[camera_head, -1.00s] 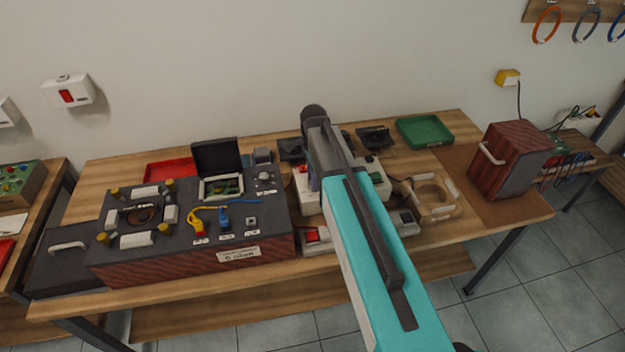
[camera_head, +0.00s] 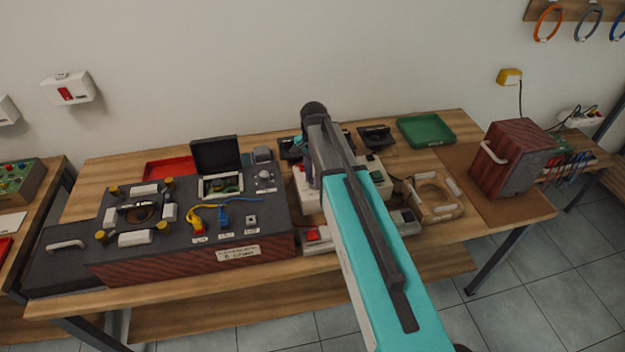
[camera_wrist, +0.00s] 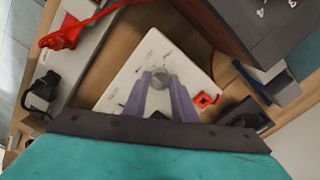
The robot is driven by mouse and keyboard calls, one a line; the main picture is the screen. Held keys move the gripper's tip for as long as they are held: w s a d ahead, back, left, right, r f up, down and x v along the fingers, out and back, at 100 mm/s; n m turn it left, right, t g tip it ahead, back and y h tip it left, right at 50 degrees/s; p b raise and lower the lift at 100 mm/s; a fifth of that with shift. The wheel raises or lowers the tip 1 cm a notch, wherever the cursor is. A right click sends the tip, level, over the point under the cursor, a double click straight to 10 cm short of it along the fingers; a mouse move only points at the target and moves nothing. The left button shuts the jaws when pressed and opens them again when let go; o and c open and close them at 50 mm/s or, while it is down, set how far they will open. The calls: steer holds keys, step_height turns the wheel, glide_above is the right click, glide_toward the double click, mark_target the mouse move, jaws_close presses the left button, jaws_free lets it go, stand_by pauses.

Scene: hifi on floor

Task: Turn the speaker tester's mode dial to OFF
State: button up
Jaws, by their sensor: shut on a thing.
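The speaker tester appears as a white panel (camera_wrist: 128,72) in the wrist view, with a round grey dial (camera_wrist: 161,79) on it. My gripper (camera_wrist: 162,84) has its two purple fingers shut on the dial, one on each side. The dial's pointer and the mode labels cannot be read. In the head view the white casing (camera_head: 306,199) shows partly at the left of my arm. My arm hides the dial and fingertips there.
A large dark wood-sided test box (camera_head: 190,262) with an open lid stands just left. A red tray (camera_head: 168,170), a green tray (camera_head: 425,130) and a wooden ring frame (camera_head: 434,212) lie around. A red-brown speaker cabinet (camera_head: 513,160) stands at right. Free bench is visible at the back.

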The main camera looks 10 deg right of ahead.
mark_target(313, 181)
steer(key=n+b, duration=0.1)
steer(key=n, duration=1.1)
steer(key=shift+w+n+b, duration=0.1)
steer(key=shift+n+b, duration=0.2)
stand_by(0.3)
steer(key=o, duration=1)
steer(key=shift+o, duration=0.2)
steer(key=shift+r, duration=0.1)
step_height(313, 181, up, 14)
steer(key=b, duration=0.3)
stand_by(0.5)
